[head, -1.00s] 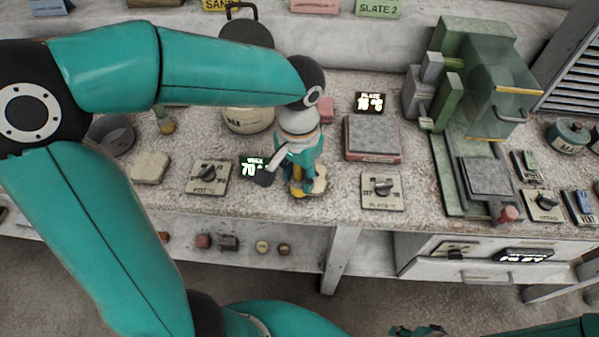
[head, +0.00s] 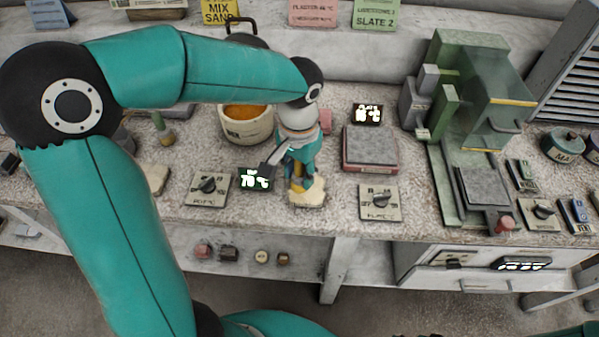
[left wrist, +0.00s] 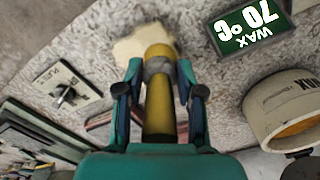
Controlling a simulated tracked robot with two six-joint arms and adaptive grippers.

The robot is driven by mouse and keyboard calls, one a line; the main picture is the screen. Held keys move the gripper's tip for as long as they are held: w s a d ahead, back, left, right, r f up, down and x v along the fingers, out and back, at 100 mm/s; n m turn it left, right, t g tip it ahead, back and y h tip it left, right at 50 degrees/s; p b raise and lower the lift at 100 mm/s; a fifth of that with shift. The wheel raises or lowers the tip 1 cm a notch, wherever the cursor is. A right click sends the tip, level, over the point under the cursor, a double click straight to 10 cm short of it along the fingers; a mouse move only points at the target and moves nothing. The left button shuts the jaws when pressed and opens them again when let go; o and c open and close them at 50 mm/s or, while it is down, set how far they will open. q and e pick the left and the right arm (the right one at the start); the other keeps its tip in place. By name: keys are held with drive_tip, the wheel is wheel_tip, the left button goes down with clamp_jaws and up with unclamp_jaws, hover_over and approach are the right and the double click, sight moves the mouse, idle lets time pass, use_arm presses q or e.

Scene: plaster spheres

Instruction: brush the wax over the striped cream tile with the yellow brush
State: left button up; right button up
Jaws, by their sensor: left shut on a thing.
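My left gripper (head: 298,168) is shut on the yellow brush (head: 297,185), which points down over the bench. The brush also shows in the left wrist view (left wrist: 158,100), between the two fingers. A cream tile (head: 312,198) lies right under the brush end; in the left wrist view the tile (left wrist: 128,46) is partly hidden behind the brush. I cannot make out stripes on it, nor whether the bristles touch it. The cream wax pot (head: 246,130) is open, with orange wax (head: 245,111) inside. My right gripper is not in view.
A wax display (head: 256,179) reading 70 °C and a dial panel (head: 208,188) stand left of the tile. Another dial panel (head: 379,202) and a grey plate (head: 370,147) are to its right. A green press (head: 475,110) stands farther right.

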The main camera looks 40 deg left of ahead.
use_arm(q)
drive_tip(key=shift+s+d+b, duration=0.25)
drive_tip(key=shift+s+d, duration=0.25)
drive_tip(key=shift+s, duration=0.3)
drive_tip(key=shift+s+d+b, duration=0.2)
drive_tip(key=shift+s+d, duration=0.3)
drive_tip(key=shift+s, duration=0.3)
drive_tip(key=shift+w+a+p, duration=0.25)
drive_tip(key=shift+w+a, duration=0.25)
drive_tip(key=shift+w, duration=0.35)
drive_tip(key=shift+w+a+p, duration=0.25)
drive_tip(key=shift+w+a, duration=0.25)
drive_tip(key=shift+w, duration=0.3)
drive_tip(key=shift+s+d+r+p, duration=0.35)
drive_tip(key=shift+s+d+r, duration=0.15)
drive_tip(key=shift+s+r, duration=0.3)
drive_tip(key=shift+a+f, duration=0.1)
